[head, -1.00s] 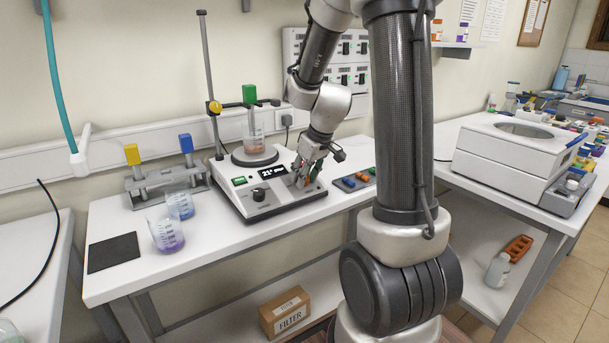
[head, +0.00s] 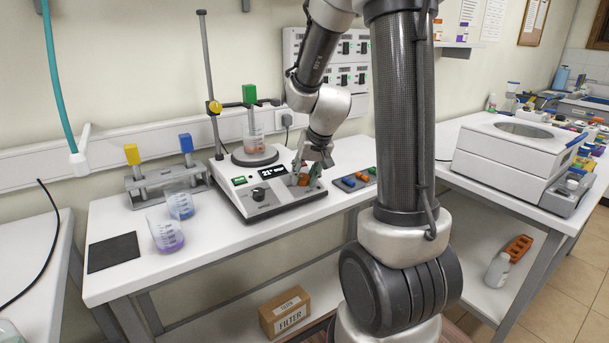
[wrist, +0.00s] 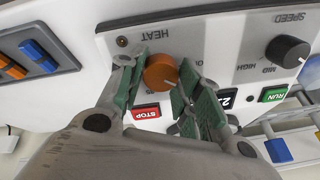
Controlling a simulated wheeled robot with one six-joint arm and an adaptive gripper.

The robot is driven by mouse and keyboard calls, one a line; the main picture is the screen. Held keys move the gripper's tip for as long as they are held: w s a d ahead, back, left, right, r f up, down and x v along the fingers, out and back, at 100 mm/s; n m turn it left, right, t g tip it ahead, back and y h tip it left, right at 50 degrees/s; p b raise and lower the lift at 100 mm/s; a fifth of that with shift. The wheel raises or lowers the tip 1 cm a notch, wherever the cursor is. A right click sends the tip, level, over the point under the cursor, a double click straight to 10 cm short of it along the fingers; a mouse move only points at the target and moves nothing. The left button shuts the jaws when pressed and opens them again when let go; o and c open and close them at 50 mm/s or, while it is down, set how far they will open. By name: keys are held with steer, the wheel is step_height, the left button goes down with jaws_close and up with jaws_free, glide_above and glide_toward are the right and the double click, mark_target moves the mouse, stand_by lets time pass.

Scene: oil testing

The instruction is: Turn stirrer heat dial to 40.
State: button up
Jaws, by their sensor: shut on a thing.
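The stirrer (head: 243,206) is a white and grey unit on the bench, with a beaker (head: 253,143) on its round top plate. Its orange heat dial (wrist: 160,74) sits under the word HEAT in the wrist view, and a pale mark on it points to the lower right of the picture. In the head view the dial (head: 303,180) is partly hidden by the fingers. My gripper (wrist: 161,82) is around the dial, with a green finger pad on each side of it. The lit display (head: 272,171) is too small to read surely.
A black speed dial (wrist: 288,51), a red STOP button (wrist: 146,113) and a green RUN button (wrist: 273,94) share the panel. A switch block (head: 356,179) stands close on the right. Two beakers and a dark mat (head: 113,252) are on the left.

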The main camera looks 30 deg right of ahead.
steer(key=m, duration=0.7)
steer(key=shift+h, duration=0.3)
steer(key=m, duration=0.4)
steer(key=shift+a, duration=0.1)
steer(key=m, duration=0.3)
steer(key=shift+m+h, duration=0.3)
steer(key=shift+m, duration=0.1)
steer(key=m, duration=0.3)
steer(key=shift+m, duration=0.3)
steer(key=m, duration=0.3)
steer(key=shift+m+g, duration=0.3)
steer(key=shift+m, duration=0.1)
steer(key=m, duration=0.6)
steer(key=shift+m+g, duration=0.3)
steer(key=o, duration=1)
